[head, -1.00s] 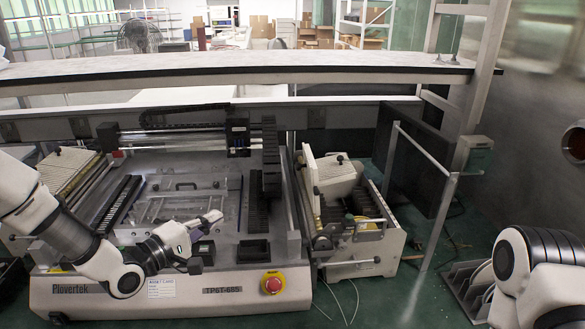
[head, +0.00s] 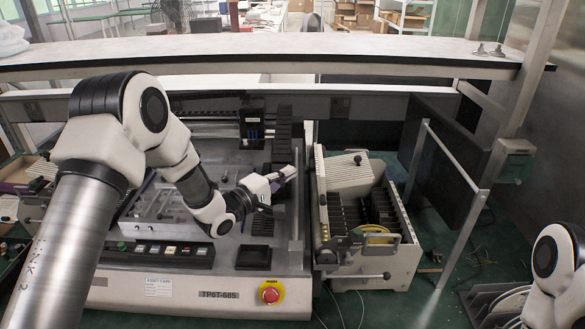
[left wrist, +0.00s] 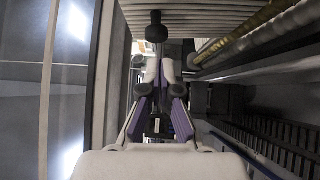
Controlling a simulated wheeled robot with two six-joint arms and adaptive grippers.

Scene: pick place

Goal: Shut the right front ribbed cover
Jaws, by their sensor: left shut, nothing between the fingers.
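The ribbed cover (head: 320,190) stands upright, open, along the left side of the boxy feeder unit at right. In the left wrist view, a pale ribbed surface (left wrist: 190,14) spans the top, with a black knob (left wrist: 156,32) ahead of the fingers; I cannot tell for certain which cover this is. My left gripper (head: 290,172) is shut and empty, just left of the upright cover in the head view; contact cannot be told. Its fingers (left wrist: 160,76) show close together in the wrist view. My right gripper is out of view.
A second ribbed cover (head: 348,174) with a black knob lies over the rear of the unit. Dark slots (head: 365,215) are exposed in front. A metal frame post (head: 460,245) stands to the right. The machine deck (head: 225,160) lies under my left arm.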

